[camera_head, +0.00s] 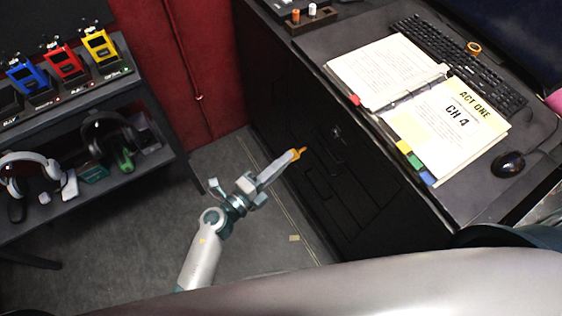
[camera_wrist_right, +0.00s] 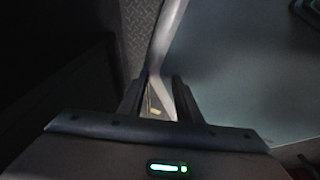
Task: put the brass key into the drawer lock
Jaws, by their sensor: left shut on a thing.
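My left gripper (camera_head: 291,157) reaches up and to the right from the lower left in the head view and is shut on the brass key (camera_head: 299,152). Only a small orange-yellow part of the key shows at the fingertips. The key is close to the dark drawer front (camera_head: 318,185) of the desk. A small round silvery lock (camera_head: 336,131) sits on that front, up and right of the key, apart from it in the picture. My right gripper (camera_wrist_right: 158,98) shows only in the right wrist view, with its two dark fingers apart and nothing seen held.
The black desk holds an open script binder (camera_head: 420,110), a keyboard (camera_head: 465,65) and a mouse (camera_head: 508,164). A shelf unit (camera_head: 110,185) on the left carries coloured devices and headsets. Grey floor (camera_head: 130,245) is clear between shelf and desk.

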